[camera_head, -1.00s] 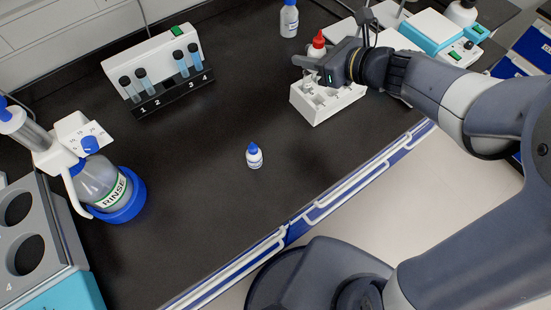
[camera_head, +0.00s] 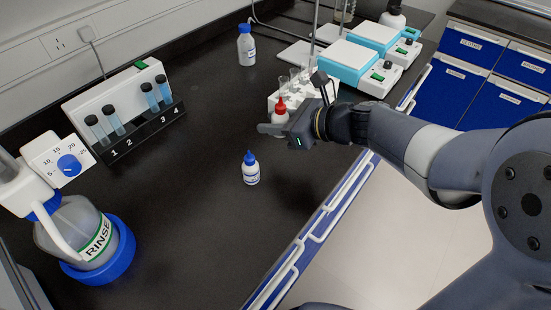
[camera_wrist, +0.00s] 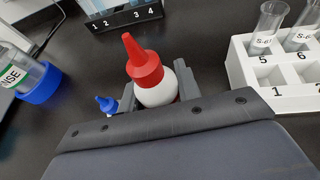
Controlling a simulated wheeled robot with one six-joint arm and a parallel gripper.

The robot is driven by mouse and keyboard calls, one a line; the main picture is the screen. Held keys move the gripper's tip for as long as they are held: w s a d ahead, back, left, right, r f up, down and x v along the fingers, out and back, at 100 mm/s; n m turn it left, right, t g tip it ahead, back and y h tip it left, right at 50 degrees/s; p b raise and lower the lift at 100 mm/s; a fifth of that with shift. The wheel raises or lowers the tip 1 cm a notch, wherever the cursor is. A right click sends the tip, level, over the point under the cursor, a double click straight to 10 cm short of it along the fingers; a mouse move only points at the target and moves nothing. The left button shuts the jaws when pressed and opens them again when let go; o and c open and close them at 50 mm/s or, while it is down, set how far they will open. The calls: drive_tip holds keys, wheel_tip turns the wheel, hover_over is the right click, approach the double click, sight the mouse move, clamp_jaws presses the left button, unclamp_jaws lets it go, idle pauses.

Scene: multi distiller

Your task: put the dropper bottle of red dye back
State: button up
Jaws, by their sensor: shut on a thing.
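The dropper bottle of red dye (camera_head: 280,112) is white with a red pointed cap. My gripper (camera_head: 275,130) is shut on it, in front of the white rack. In the wrist view the bottle (camera_wrist: 152,82) stands upright between the two fingers of my gripper (camera_wrist: 158,95), its lower part hidden by the gripper body. I cannot tell whether its base touches the bench. The white rack (camera_wrist: 270,92) is to the right in the wrist view, with tubes in holes marked 5 and 6; it also shows behind my gripper in the head view (camera_head: 272,102).
A small blue-capped dropper bottle (camera_head: 251,170) stands on the black bench, left of my gripper. A larger blue-capped bottle (camera_head: 246,46) is at the back. A numbered tube block (camera_head: 140,130) and a RINSE bottle (camera_head: 85,240) are at left. Teal-and-white devices (camera_head: 355,65) stand at right.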

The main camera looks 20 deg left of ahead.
sight(275, 155)
wheel_tip(275, 155, down, 8)
drive_tip(key=shift+b, duration=0.85)
drive_tip(key=shift+f, duration=0.15)
drive_tip(key=o, duration=0.8)
drive_tip(key=shift+c, duration=0.2)
drive_tip(key=shift+r, duration=0.25)
drive_tip(key=p+v, duration=0.1)
drive_tip(key=v, duration=1.1)
